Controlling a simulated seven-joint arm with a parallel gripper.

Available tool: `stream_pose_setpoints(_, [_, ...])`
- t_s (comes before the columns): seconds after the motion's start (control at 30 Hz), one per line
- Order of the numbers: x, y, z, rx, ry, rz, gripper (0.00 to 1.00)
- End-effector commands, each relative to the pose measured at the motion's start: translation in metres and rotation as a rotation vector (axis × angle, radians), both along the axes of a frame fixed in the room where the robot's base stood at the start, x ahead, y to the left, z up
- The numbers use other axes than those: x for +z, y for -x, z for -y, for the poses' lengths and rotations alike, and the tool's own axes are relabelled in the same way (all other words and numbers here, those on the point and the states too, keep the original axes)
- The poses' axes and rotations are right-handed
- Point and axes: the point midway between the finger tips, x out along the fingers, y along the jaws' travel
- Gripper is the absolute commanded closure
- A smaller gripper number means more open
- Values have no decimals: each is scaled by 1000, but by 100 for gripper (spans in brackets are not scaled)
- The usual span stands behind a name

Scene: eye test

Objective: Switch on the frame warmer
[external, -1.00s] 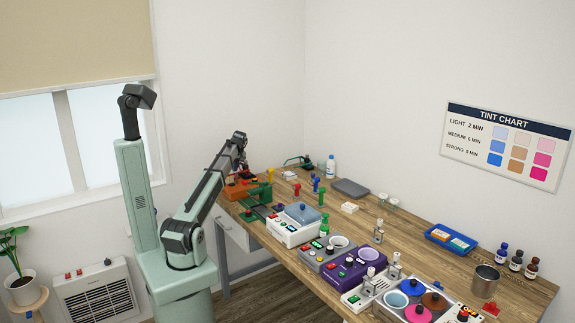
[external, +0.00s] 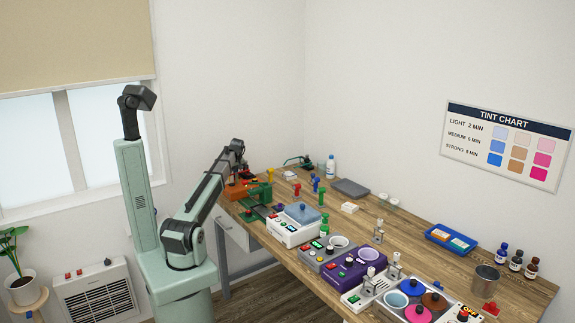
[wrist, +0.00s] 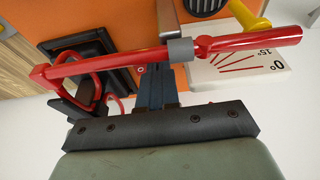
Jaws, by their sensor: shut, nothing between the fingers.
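My gripper (external: 243,168) is at the far left end of the bench, over an orange device (external: 237,191). In the wrist view its fingers (wrist: 155,86) are together and empty, close to a red bar (wrist: 115,64) with a grey collar; I cannot tell whether they touch. No readable label marks the frame warmer. A grey unit with a round pan (external: 323,256) and a purple unit with a round bowl (external: 347,272) stand mid-bench, both with small knobs or buttons on their fronts. Either may be the warmer. My gripper is well away from both.
A white box with a blue lid (external: 291,231) stands left of the grey unit. A tint unit with coloured lids (external: 397,311) is at the front right. Small upright tools stand near the orange device. A scale plate (wrist: 240,65) shows beside the red bar. The bench's back middle is fairly clear.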

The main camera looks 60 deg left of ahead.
Motion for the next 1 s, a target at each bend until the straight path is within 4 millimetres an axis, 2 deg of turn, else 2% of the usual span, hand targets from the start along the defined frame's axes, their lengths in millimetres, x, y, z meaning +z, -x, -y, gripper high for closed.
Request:
stream_pose_setpoints(0.33, [0,-3,1,-1,4,-7,100])
stream_pose_setpoints(0.7, [3,-16,1,-1,3,-6,100])
stream_pose_setpoints(1.0, [4,-16,1,0,2,-5,100])
